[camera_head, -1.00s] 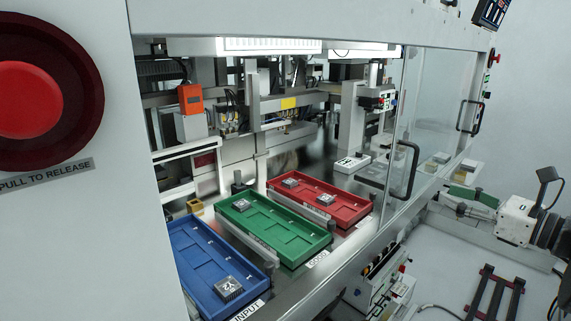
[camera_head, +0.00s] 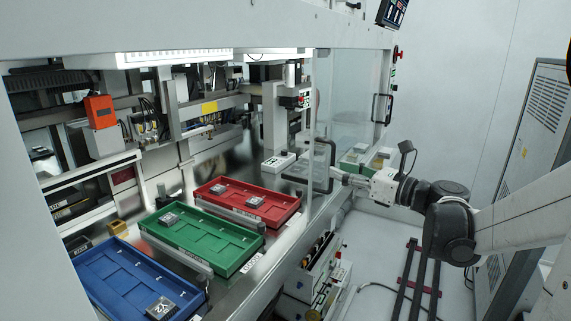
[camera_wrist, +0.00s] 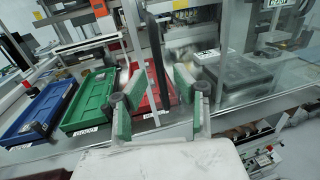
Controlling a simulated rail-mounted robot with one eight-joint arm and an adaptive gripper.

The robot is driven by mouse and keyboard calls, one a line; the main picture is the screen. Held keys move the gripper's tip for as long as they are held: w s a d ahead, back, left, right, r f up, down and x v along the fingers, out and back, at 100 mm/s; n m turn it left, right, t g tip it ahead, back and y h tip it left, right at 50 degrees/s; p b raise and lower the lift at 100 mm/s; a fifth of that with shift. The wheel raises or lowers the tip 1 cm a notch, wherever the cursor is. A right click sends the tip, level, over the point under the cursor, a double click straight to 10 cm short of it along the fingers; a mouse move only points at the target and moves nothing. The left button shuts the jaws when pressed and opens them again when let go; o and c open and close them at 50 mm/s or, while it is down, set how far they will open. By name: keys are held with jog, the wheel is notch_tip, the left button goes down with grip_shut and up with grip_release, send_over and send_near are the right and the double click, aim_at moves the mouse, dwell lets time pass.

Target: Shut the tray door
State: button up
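The tray door is a clear sliding panel (camera_head: 345,130) with a black vertical handle (camera_head: 323,165). It stands at the right of the machine's opening, leaving the tray bay in front of the trays uncovered. My gripper (camera_head: 341,176) is at the handle, just right of it in the head view. In the wrist view, my gripper (camera_wrist: 158,82) is open, its green-padded fingers apart. The black handle (camera_wrist: 155,55) shows in the gap between them. Whether either finger touches it I cannot tell.
Blue (camera_head: 125,279), green (camera_head: 213,246) and red (camera_head: 258,208) trays hold small chips inside the open bay. A second black handle (camera_head: 381,108) is on the far panel. A white device with coloured parts (camera_head: 318,284) stands below the machine's front edge. Dark rails (camera_head: 410,283) lie on the floor.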

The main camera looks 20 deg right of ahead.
aim_at(330, 189)
jog(key=shift+x, duration=1.6)
jog(key=shift+c, duration=0.5)
grip_shut()
